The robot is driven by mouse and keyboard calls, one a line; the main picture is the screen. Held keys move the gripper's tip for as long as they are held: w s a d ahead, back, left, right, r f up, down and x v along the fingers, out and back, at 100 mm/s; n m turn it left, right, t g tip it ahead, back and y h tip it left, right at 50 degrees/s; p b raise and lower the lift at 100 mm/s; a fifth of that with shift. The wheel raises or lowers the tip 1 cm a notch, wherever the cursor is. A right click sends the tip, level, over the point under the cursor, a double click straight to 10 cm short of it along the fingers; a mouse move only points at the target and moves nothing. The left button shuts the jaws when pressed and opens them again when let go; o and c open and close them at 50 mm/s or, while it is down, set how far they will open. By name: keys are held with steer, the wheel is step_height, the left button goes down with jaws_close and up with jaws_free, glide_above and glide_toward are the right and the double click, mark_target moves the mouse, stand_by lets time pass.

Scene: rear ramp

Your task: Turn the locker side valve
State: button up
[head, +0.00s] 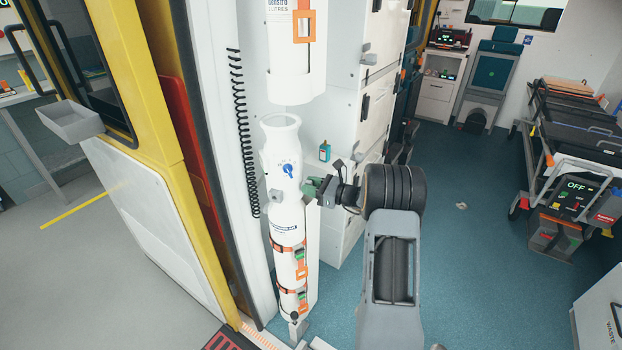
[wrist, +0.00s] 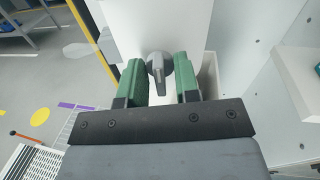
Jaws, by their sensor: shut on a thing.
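The locker side valve is a grey round knob with a short lever (wrist: 160,72), on a narrow white panel in the wrist view. Its lever points down in that picture, toward my gripper's base. My gripper (wrist: 160,82) has its two green fingers on either side of the valve, shut on it. In the head view my gripper (head: 319,186) reaches left to the side of the white locker column, and its fingers and wrist mostly hide the valve there.
White drawers (head: 378,100) stand behind.

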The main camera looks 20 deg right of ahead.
steer(key=shift+m+p, duration=0.35)
steer(key=shift+m, duration=0.25)
steer(key=o, duration=0.5)
steer(key=shift+o, duration=0.2)
steer(key=shift+s+d, duration=0.1)
steer(key=v, duration=1.3)
steer(key=shift+s, duration=0.3)
steer(key=shift+d+r, duration=0.1)
steer(key=shift+d, duration=0.05)
